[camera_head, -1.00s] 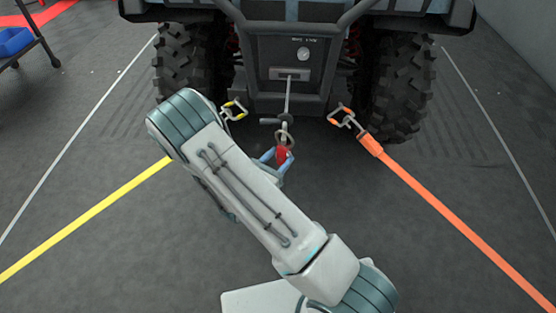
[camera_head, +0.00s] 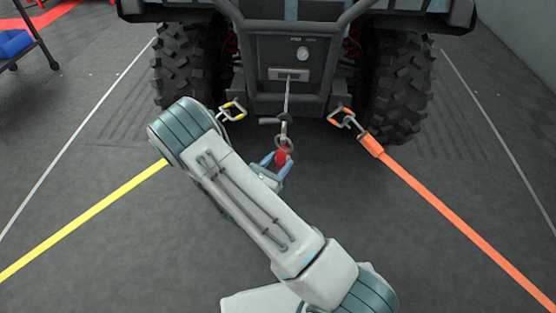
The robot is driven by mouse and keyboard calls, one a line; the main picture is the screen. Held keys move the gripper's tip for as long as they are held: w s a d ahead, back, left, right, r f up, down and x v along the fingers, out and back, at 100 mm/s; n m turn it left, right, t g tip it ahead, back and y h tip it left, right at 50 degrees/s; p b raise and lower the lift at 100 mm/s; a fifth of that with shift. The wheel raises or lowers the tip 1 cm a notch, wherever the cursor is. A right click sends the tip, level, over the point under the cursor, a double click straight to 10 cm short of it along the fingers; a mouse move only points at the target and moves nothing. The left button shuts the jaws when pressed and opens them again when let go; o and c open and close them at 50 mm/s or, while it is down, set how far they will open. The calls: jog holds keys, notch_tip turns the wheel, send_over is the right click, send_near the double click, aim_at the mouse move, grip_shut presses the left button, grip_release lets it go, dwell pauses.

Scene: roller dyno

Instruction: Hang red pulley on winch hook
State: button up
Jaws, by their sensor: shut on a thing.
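The red pulley (camera_head: 283,157) is between the blue-grey fingers of my gripper (camera_head: 278,164), below the vehicle's rear. My gripper is shut on it; my arm hides part of the gripper. The winch hook (camera_head: 284,141) hangs on the grey winch line (camera_head: 287,98) that comes down from the slot in the vehicle's rear panel. The pulley is right below the hook's ring-like lower part and overlaps it in the picture. I cannot tell whether the pulley hangs on the hook or only lies in front of it.
A yellow strap (camera_head: 85,220) is hooked at the vehicle's left and an orange strap (camera_head: 455,223) at its right. Two big tyres (camera_head: 398,90) flank the rear panel. A cart with a blue item (camera_head: 14,43) stands far left. The floor between the straps is clear.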

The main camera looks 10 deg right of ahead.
jog(key=o, duration=1.5)
jog(key=p+v, duration=0.3)
jog(key=v, duration=1.1)
jog(key=s+d+r+m+g+y+p, duration=0.1)
jog(key=s+d+r+m+g+p, duration=0.3)
jog(key=r, duration=0.6)
jog(key=s+d+r+m+g+y+p, duration=0.1)
jog(key=d+r+m+g+p, duration=0.35)
jog(key=r+m+p, duration=0.35)
jog(key=s+d+r+m+g+y+p, duration=0.1)
jog(key=s+d+r+m+g+p, duration=0.3)
jog(key=r, duration=0.7)
jog(key=s+a+r+m+t+y+p, duration=0.1)
jog(key=r+m+y+p, duration=0.4)
jog(key=r, duration=0.7)
jog(key=s+r+m+t+y+p, duration=0.2)
jog(key=s+r+m+y+p, duration=0.2)
jog(key=r, duration=0.9)
jog(key=m+y+p, duration=0.1)
jog(key=p, duration=0.2)
jog(key=shift+s+a+m+p, duration=0.25)
jog(key=shift+a+m+p, duration=0.05)
jog(key=shift+a, duration=0.1)
